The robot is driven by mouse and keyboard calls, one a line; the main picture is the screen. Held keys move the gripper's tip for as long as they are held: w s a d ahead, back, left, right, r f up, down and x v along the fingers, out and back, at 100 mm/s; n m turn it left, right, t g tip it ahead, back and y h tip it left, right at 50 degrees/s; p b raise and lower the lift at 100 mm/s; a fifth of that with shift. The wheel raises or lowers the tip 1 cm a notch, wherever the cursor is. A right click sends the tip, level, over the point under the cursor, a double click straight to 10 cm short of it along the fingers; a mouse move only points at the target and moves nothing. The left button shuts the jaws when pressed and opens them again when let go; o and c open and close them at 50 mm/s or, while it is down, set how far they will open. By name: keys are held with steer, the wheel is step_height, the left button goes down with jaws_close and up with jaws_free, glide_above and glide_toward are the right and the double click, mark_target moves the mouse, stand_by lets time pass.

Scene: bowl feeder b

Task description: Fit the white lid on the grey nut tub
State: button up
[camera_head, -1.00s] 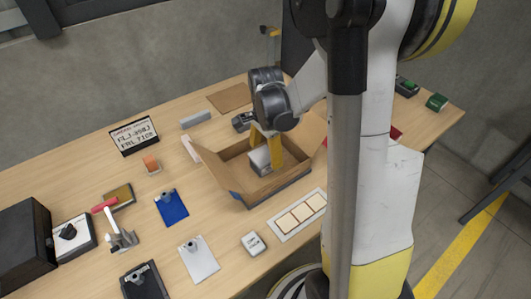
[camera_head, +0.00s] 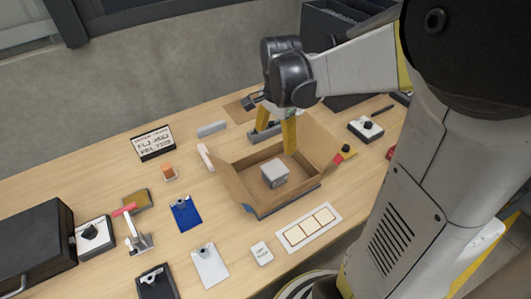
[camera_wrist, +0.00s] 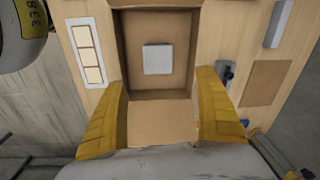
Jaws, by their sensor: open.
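A small grey block-shaped thing (camera_head: 274,174), which looks like the tub, sits inside the open cardboard box. In the wrist view its flat, pale square top (camera_wrist: 158,59) faces up. I cannot tell whether that top is a separate white lid. No loose lid can be made out for sure. My gripper (camera_head: 277,136) is above the box, its yellow fingers spread wide and empty. In the wrist view the fingers (camera_wrist: 160,92) stand far apart, with the grey thing beyond them and clear of both.
The cardboard box (camera_head: 238,189) has raised flaps on its sides. A white panel with cream squares (camera_head: 282,233) and a small white labelled piece (camera_head: 261,253) lie in front. Clipboards, including a blue one (camera_head: 186,213), lie left. A label sign (camera_head: 154,143) stands behind.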

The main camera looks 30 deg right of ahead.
steer(key=s+a+r+n+t, duration=0.6)
steer(key=s+a+n, duration=0.4)
steer(key=n, duration=0.5)
steer(key=shift+s+a+r+n, duration=0.15)
steer(key=shift+a+r+n, duration=0.15)
steer(key=shift+a, duration=0.6)
